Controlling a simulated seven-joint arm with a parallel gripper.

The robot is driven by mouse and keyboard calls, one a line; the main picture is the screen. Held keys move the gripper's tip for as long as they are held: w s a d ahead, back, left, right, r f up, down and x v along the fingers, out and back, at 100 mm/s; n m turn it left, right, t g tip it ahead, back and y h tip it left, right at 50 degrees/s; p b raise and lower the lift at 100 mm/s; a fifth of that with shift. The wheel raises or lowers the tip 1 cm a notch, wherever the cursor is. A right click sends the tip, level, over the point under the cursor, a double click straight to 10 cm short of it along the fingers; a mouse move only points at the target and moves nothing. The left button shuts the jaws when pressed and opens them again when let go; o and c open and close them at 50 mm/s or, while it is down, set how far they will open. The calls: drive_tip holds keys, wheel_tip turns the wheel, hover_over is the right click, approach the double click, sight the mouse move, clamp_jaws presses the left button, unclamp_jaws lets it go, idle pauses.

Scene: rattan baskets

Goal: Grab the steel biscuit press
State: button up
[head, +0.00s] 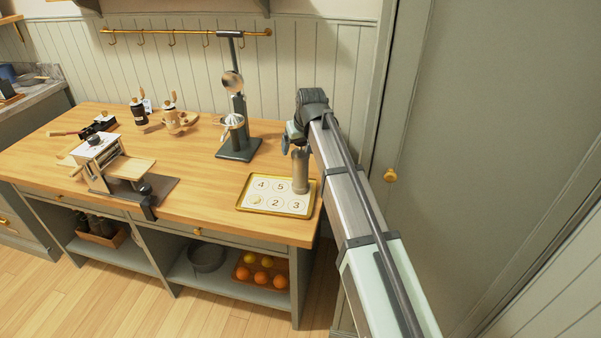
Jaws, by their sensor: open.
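The steel biscuit press (300,173) is a grey upright cylinder. It appears to stand on the right part of a gold-rimmed tray (242,207) near the right end of the wooden counter. My gripper (292,147) is open at the end of my arm, by the upper end of the press. The wrist hides much of the fingers and the top of the press. I cannot tell whether the fingers are around the press or touching it.
The tray has numbered white circles and a small pale piece (257,199) on one. A tall dark lever juicer (239,125) stands behind it to the left. A pasta machine (98,150) stands further left. A grey-green cabinet door (480,150) rises at the right.

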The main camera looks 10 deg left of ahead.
drive_tip(key=shift+f, duration=0.1)
drive_tip(key=shift+c, duration=0.2)
clamp_jaws()
idle(0.6)
